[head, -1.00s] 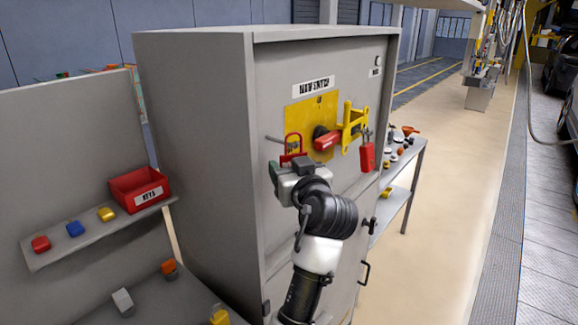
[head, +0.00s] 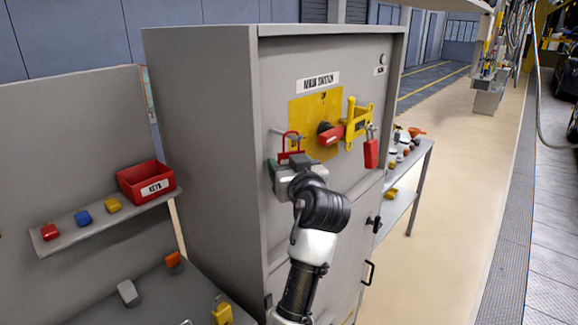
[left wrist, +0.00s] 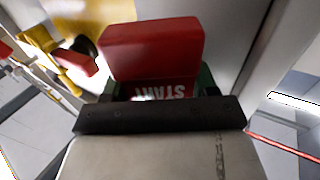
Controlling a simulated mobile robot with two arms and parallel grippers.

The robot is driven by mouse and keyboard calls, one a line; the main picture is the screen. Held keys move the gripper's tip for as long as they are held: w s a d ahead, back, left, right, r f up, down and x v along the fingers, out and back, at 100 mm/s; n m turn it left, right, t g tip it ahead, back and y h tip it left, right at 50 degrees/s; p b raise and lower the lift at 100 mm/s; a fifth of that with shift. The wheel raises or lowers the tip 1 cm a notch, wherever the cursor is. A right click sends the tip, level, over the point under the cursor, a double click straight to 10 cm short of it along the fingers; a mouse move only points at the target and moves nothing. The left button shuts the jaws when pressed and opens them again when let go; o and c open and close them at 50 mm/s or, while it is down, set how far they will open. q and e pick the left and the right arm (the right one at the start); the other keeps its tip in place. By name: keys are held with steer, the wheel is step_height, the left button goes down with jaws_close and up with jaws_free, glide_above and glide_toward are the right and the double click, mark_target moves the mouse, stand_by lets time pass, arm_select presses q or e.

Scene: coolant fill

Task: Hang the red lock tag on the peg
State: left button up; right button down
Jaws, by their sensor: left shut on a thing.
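The peg (head: 281,131) is a thin grey rod on the cabinet front, left of the yellow plate. The loop's top is close to the peg; I cannot tell whether it is around it. My right gripper is not in view.
The yellow plate (head: 306,110) carries a red switch handle (head: 331,135). Right of it are a yellow hasp (head: 353,124) and a hanging red padlock (head: 371,153). A red keys bin (head: 138,180) sits on the left shelf.

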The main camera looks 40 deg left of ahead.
arm_select(q)
steer(key=o, duration=1)
steer(key=shift+w+d, duration=0.1)
steer(key=shift+d, duration=0.05)
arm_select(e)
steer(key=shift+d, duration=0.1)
arm_select(q)
steer(key=shift+f, duration=0.1)
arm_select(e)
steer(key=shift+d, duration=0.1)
